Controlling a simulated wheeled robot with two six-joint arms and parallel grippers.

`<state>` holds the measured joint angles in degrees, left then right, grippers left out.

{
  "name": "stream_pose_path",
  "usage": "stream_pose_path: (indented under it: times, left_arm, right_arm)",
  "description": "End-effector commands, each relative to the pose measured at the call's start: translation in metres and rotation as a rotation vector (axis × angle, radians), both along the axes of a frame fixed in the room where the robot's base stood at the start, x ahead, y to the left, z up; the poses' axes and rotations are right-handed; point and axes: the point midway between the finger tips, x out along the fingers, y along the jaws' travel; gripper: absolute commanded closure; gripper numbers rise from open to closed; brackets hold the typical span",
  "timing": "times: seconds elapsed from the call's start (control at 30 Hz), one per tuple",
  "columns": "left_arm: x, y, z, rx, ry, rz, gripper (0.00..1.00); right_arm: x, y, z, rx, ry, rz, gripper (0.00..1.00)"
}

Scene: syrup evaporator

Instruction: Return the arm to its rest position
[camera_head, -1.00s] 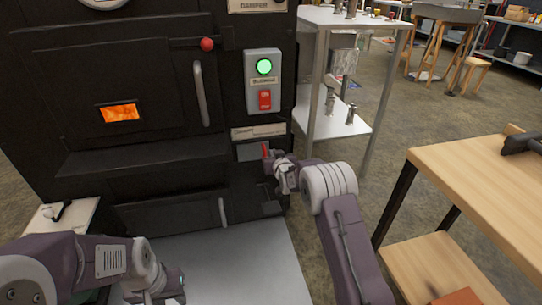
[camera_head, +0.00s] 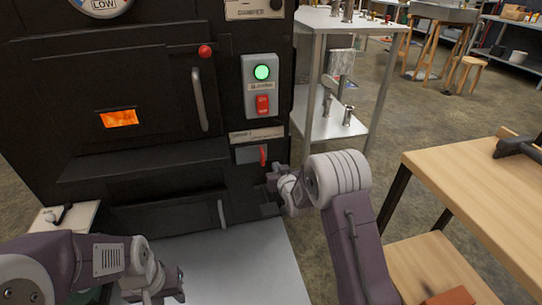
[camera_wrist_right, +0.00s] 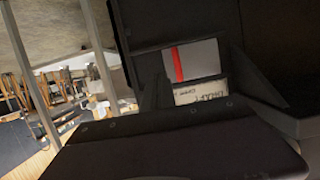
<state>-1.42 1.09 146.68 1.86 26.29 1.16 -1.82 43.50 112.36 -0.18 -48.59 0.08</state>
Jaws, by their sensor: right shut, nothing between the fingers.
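My right gripper (camera_head: 272,183) is just to the right of the black evaporator front, below a small red lever (camera_head: 263,156) on a grey plate. It looks apart from the lever, shut and empty. In the right wrist view the red lever (camera_wrist_right: 177,65) stands on its plate beyond the dark gripper body (camera_wrist_right: 180,150); a label sits beside it. My left gripper (camera_head: 172,287) is low at the left, over the grey surface; its fingers are too small and partly hidden to tell whether they are open.
The evaporator (camera_head: 100,160) has a glowing window, a door handle (camera_head: 199,99) and a switch box (camera_head: 262,85) with a lit green lamp. A wooden table (camera_head: 480,180) stands at the right, a metal shelf (camera_head: 345,120) behind. Floor shows between them.

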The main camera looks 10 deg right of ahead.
Motion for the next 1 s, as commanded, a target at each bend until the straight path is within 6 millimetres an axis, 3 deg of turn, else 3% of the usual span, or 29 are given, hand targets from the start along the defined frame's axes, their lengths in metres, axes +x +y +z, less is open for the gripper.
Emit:
stream_pose_path:
  times: [0.1,0.17,0.27,0.37,0.4,0.43,0.5,0.57,0.7,0.9,1.0]
  left_arm:
    - [0.0,0.0,0.004,0.0,0.0,0.0,0.64]
    - [0.0,0.0,0.014,0.0,0.0,0.0,0.64]
    - [0.0,0.0,0.036,0.0,0.0,0.0,0.64]
    - [0.0,0.0,0.068,0.0,0.0,0.0,0.64]
    - [0.0,0.0,0.086,0.0,0.0,0.0,0.64]
    - [0.0,0.0,0.098,0.0,0.0,0.0,0.64]
    - [0.0,0.0,0.121,0.0,-0.001,0.0,0.64]
    - [0.0,0.0,0.134,0.0,-0.001,0.0,0.64]
    - [-0.001,0.0,0.141,0.0,0.0,0.0,0.64]
    - [-0.001,0.0,0.138,0.0,0.0,0.0,0.64]
    - [-0.001,0.0,0.138,0.0,0.0,0.0,0.64]
  right_arm:
    - [0.0,0.0,0.005,0.0,-0.001,0.0,1.0]
    - [0.002,0.0,0.023,0.001,-0.015,0.0,1.0]
    - [0.005,-0.001,0.082,0.002,-0.075,-0.001,1.0]
    - [-0.006,-0.002,0.159,0.004,-0.126,-0.004,1.0]
    - [-0.019,-0.003,0.19,0.006,-0.104,-0.007,1.0]
    - [-0.032,-0.004,0.204,0.006,-0.065,-0.009,1.0]
    - [-0.071,-0.007,0.215,0.007,0.081,-0.016,1.0]
    - [-0.113,-0.008,0.205,0.008,0.244,-0.021,1.0]
    - [-0.198,-0.01,0.159,0.011,0.565,-0.029,1.0]
    - [-0.301,-0.01,0.104,0.011,0.937,-0.035,1.0]
    - [-0.348,-0.01,0.089,0.01,1.122,-0.038,1.0]
